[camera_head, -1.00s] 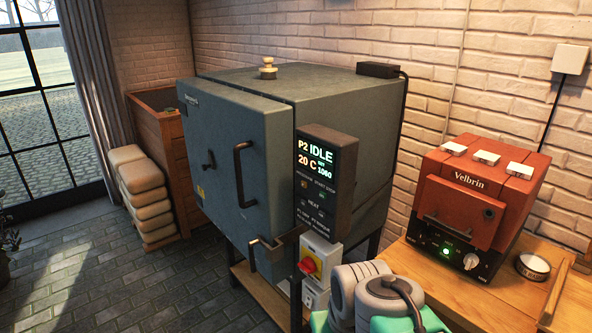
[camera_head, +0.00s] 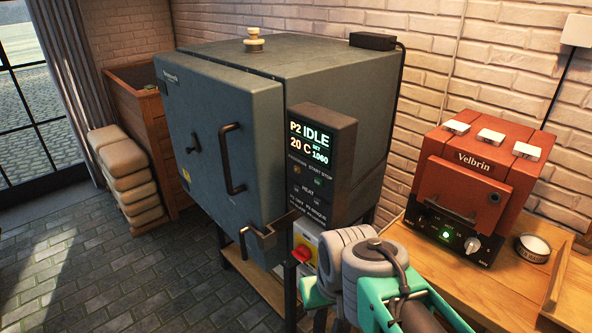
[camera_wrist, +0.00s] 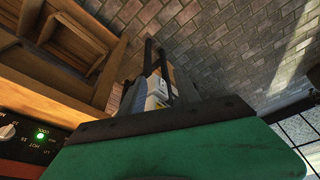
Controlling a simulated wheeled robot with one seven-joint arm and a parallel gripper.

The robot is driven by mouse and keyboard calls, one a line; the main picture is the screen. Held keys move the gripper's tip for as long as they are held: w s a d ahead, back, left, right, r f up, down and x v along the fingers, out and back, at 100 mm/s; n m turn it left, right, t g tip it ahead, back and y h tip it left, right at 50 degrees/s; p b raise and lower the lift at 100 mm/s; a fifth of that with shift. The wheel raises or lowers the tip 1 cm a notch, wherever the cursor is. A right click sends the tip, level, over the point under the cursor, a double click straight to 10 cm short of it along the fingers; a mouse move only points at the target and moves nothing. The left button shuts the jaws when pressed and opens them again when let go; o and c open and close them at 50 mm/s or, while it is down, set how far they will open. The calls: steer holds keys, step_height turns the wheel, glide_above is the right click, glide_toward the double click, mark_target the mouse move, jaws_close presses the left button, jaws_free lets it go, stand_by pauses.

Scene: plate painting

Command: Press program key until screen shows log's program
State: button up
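The kiln control panel (camera_head: 326,160) is on the right front of the large grey kiln (camera_head: 222,140). Its lit screen (camera_head: 310,142) reads P2 IDLE, 20 C, SET 1060. Below the screen is a key row marked PROGRAM and START STOP; the program key (camera_head: 297,172) is at its left. Smaller print below HEAT names P1 and P2 but is hard to read. No log is recognisable. My green and grey arm is low and right of the panel, apart from it. The wrist view shows my green hand housing with a dark edge; whether the fingers are apart is unclear.
A door handle (camera_head: 229,160) and a latch bar (camera_head: 270,232) stick out near the panel. A red switch (camera_head: 302,254) is below it. A red Velbrin kiln (camera_head: 470,185) and a round tin (camera_head: 532,247) stand on the wooden bench (camera_head: 432,262) at right.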

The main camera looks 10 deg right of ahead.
jaws_close()
stand_by(1.5)
